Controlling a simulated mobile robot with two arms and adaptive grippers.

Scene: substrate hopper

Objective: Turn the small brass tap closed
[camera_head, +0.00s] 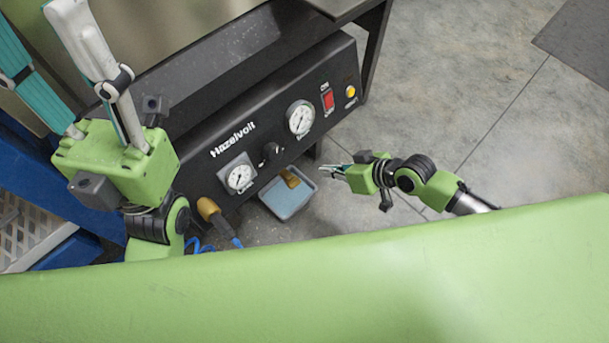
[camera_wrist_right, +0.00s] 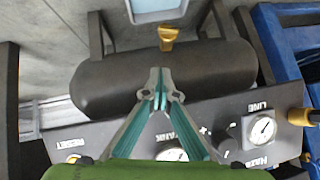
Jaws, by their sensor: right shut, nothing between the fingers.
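The small brass tap (camera_head: 290,178) sits low in front of the black panel, above a pale blue tray (camera_head: 287,205). In the right wrist view the tap (camera_wrist_right: 168,36) has a flat yellow handle and sits at the edge of a black tank (camera_wrist_right: 105,80). My right gripper (camera_head: 323,171) is to the right of the tap in the head view, apart from it. In the right wrist view its teal fingers (camera_wrist_right: 160,80) are together and empty, their tips pointing toward the tap. My left gripper (camera_head: 42,45) is raised at the upper left, its fingers spread wide and empty.
The black panel (camera_head: 268,133) carries two gauges (camera_head: 300,118), a knob (camera_head: 271,151), a red switch (camera_head: 328,99) and a yellow button (camera_head: 350,91). Another brass fitting (camera_head: 208,208) with a blue hose is at its left. Grey floor (camera_head: 450,90) lies open at the right.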

